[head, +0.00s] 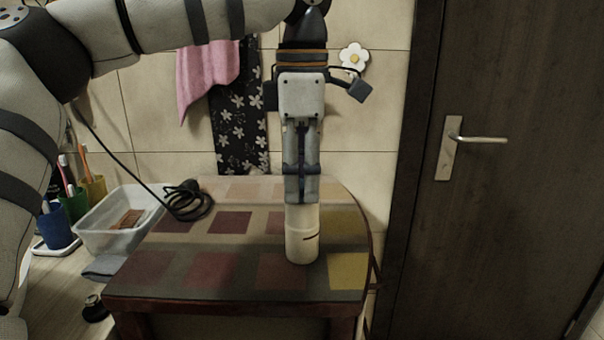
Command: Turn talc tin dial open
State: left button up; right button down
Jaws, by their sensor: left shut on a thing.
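The talc tin (301,246) is a cream, upright cylinder standing on the front right part of a small tiled table (230,300). A short dark line marks its side, near the seam below its upper part. My left gripper (302,200) points straight down from above. Its fingers are shut on the narrower top part of the talc tin, the dial (302,214). The fingers hide much of the dial, and I cannot tell how far it is turned. My right gripper is not in view.
A coiled black cable (188,203) lies at the table's back left. A clear plastic bin (115,222) and cups with toothbrushes (60,226) stand left of it. Pink (207,75) and black floral (240,115) towels hang behind. A dark door (510,200) is at right.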

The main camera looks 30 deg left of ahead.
aim_at(302, 184)
pick_arm(q)
jog(key=o, duration=1.2)
jog(key=shift+c, duration=0.2)
notch_tip(302, 184, up, 12)
